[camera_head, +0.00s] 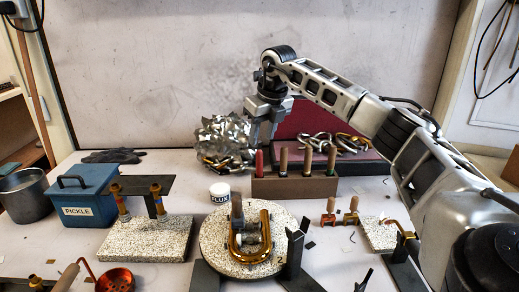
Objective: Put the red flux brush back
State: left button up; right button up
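The red flux brush (259,163) stands upright at the left end of a brown wooden rack (295,188), where its red handle shows. Several tan-handled tools stand in the same rack, such as the one beside it (284,161). My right gripper (264,142) points down just above the red handle. Its fingers look apart with nothing visible between them, and the handle's top shows below the fingertips. My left gripper is not in view.
A white flux jar (219,192) stands left of the rack, and crumpled foil (224,138) lies close beside my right gripper. A round speckled board (215,240) with a brass U-shaped tube (235,247) is in front. A blue pickle box (82,195) stands left.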

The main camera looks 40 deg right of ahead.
jog(key=v, duration=0.4)
dwell(0.5)
